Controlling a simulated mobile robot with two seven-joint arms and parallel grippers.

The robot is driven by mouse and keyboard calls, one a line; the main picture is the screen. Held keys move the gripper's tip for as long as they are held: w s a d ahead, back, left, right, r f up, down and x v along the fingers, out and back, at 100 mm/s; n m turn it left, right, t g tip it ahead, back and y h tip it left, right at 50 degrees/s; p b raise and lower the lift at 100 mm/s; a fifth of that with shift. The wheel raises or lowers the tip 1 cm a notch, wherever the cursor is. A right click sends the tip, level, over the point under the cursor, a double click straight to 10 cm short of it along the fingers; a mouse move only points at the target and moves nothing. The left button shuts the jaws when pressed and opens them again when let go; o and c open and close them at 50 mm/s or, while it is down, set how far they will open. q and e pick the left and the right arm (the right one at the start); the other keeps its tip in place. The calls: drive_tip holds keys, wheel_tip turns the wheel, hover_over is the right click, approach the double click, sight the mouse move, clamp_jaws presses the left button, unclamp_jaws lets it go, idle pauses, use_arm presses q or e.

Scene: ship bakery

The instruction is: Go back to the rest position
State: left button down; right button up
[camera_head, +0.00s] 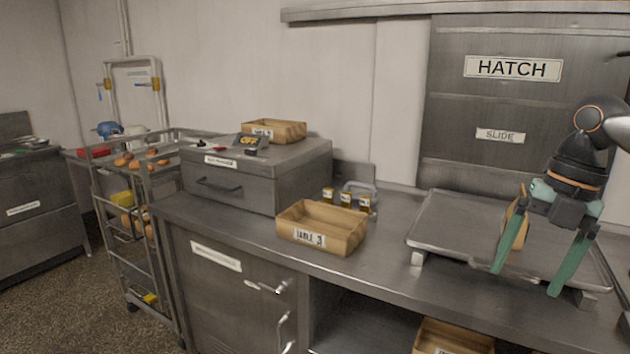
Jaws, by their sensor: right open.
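My right gripper (529,283) comes in from the right with its green fingers spread apart, over the raised metal tray (450,226) in front of the hatch. A brown bread-like piece (517,222) shows behind the near finger; I cannot tell whether it touches the finger. Nothing shows held between the fingertips. My left gripper is out of view.
A wooden crate labelled TABLE 3 (322,228) stands on the steel counter (384,262), with small jars (346,199) behind it. A drawer box (257,176) carries another crate (274,131). A trolley (128,233) with rolls stands left. A crate (453,338) sits below.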

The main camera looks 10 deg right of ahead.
wheel_tip(320, 180, down, 26)
drive_tip(key=w+a+m+t+y+p, duration=0.1)
drive_tip(key=a+m+t+y+p, duration=0.3)
drive_tip(key=m+t, duration=0.95)
drive_tip(key=s+a+f+m+g+h+p, duration=0.2)
drive_tip(key=s+a+f+m+g+h, duration=0.1)
drive_tip(key=s+a+f+m, duration=0.9)
drive_tip(key=a+f+g, duration=0.1)
drive_tip(key=a+f, duration=0.2)
drive_tip(key=shift+s+a+h, duration=0.2)
drive_tip(key=shift+a+h, duration=0.05)
drive_tip(key=shift+h, duration=0.15)
